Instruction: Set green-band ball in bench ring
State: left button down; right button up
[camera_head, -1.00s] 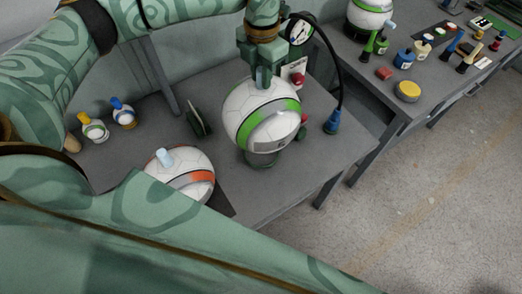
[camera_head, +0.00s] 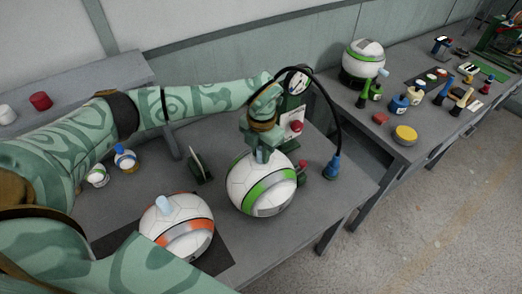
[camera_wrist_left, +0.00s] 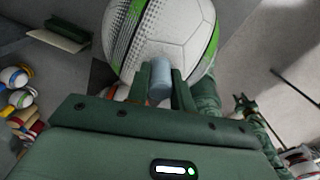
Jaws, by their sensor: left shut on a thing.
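The green-band ball (camera_head: 262,183) is white with a green stripe and a grey panel. It is at the bench's front right part, below the gauge. My left gripper (camera_head: 262,155) is above it, shut on the grey-blue peg (camera_wrist_left: 160,80) on its top, as the left wrist view shows. The ball covers the spot of the bench ring, so the ring is hidden; I cannot tell whether the ball rests fully in it.
An orange-band ball (camera_head: 177,228) sits on a dark mat to the left. A gauge (camera_head: 298,80) with a black hose and blue nozzle (camera_head: 331,168) stands close behind and right. Another green-band ball (camera_head: 363,60) stands on the right bench among small tools.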

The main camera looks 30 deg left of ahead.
pick_arm(q)
jog(key=shift+f, duration=0.2)
jog(key=c, duration=1.2)
grip_release()
jog(key=shift+c, duration=0.2)
jog(key=shift+r, duration=0.1)
notch_tip(320, 180, up, 12)
jog(key=shift+r, duration=0.15)
